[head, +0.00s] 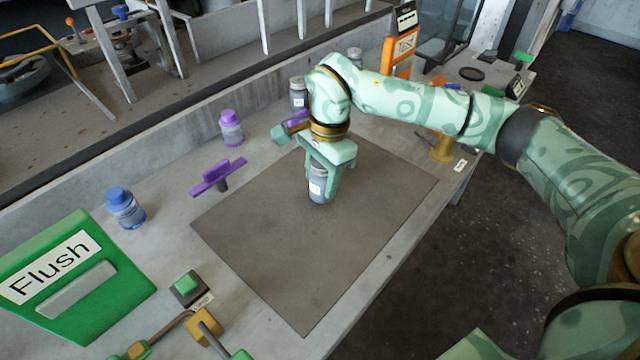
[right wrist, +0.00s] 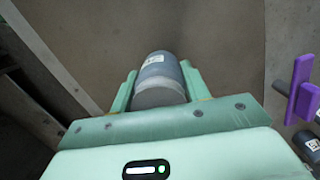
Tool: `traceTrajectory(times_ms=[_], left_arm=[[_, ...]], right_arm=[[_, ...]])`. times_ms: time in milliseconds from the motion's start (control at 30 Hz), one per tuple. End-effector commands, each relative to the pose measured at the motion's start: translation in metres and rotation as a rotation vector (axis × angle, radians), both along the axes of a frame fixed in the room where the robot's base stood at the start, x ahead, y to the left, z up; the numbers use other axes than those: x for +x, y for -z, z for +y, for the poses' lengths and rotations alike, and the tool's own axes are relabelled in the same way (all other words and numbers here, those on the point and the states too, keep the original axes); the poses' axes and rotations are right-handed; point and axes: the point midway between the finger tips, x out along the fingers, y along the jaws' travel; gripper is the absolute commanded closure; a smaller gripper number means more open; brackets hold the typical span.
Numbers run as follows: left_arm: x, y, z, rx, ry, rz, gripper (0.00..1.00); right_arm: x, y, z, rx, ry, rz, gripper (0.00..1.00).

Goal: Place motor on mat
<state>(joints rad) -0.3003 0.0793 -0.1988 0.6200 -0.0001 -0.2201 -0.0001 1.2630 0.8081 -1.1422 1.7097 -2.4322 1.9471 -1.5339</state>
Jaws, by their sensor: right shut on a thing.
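The motor (head: 318,187) is a grey cylinder with a white label. My right gripper (head: 322,178) is shut on it and holds it upright over the far part of the mat. In the right wrist view the motor (right wrist: 160,78) sits between the two green fingers (right wrist: 158,88). The mat (head: 310,240) is a flat brown-grey sheet on the table, and it also fills much of the right wrist view (right wrist: 215,30). I cannot tell whether the motor's base touches the mat. My left gripper is not in view.
Behind the mat stand a purple-capped bottle (head: 231,128), a purple handle (head: 218,177) and another grey cylinder (head: 298,95). A blue-capped bottle (head: 125,207) and a green Flush box (head: 75,278) are at the left. A green button (head: 188,286) is near the front. The mat's near part is clear.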

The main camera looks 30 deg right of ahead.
Motion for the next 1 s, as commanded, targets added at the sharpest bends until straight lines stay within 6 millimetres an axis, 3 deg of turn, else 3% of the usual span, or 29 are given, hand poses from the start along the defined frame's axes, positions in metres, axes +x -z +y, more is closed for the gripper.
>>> traceTrajectory(times_ms=[33,67,433,467,533,867,1000], left_arm=[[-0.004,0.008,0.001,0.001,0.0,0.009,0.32],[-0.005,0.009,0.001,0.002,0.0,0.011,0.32],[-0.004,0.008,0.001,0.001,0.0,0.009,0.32],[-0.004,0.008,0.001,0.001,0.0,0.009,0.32],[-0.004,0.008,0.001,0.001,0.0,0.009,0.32],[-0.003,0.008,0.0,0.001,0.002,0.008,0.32],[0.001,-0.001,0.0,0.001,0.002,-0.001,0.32]], right_arm=[[0.0,0.016,0.0,0.001,-0.001,0.007,0.87],[0.0,0.019,0.0,0.001,-0.001,0.006,0.87],[0.0,0.019,0.0,0.0,-0.001,0.0,0.87],[0.0,0.02,0.0,-0.001,-0.001,0.001,0.51],[0.0,0.02,0.0,-0.001,0.0,0.001,0.32],[0.0,0.017,0.0,0.0,0.0,0.0,0.32],[0.0,-0.007,-0.003,-0.001,0.001,-0.005,0.32]])
